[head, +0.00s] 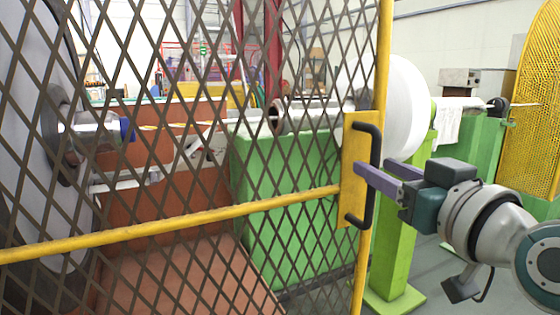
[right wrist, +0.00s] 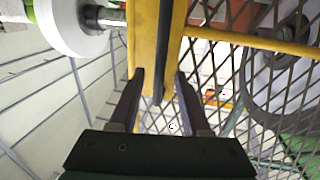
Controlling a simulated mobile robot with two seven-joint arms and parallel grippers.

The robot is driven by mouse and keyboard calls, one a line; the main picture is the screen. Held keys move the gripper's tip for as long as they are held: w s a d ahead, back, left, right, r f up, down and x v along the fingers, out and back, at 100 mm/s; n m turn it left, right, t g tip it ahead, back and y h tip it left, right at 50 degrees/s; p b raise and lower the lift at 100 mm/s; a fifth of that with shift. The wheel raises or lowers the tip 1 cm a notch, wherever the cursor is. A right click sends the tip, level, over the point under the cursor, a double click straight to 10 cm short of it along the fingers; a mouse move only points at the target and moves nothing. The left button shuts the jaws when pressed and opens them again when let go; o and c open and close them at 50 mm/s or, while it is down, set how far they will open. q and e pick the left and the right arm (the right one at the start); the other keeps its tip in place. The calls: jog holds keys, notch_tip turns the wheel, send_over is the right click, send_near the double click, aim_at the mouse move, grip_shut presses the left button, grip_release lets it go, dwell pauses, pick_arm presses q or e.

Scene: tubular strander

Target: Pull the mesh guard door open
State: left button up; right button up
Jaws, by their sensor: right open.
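The mesh guard door (head: 190,212) fills the left and middle of the head view, with dark diamond mesh in a yellow frame. Its black handle (head: 376,150) stands upright on a yellow plate at the door's right edge. My right gripper (head: 372,167) is open at the handle, with one purple finger crossing in front of the bar and the other beyond it. In the right wrist view the handle (right wrist: 172,50) lies between the spread fingertips (right wrist: 159,75). I cannot tell whether a finger touches it. My left gripper is not in view.
Behind the mesh are a green machine block (head: 262,190) and a large grey disc (head: 25,120). A white disc (head: 405,105) and a green post (head: 393,250) stand just right of the door edge. A yellow mesh guard (head: 535,100) is at the far right.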

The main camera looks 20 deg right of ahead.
jog(key=shift+w+d, duration=0.2)
jog(key=shift+w, duration=0.95)
grip_shut()
dwell(0.6)
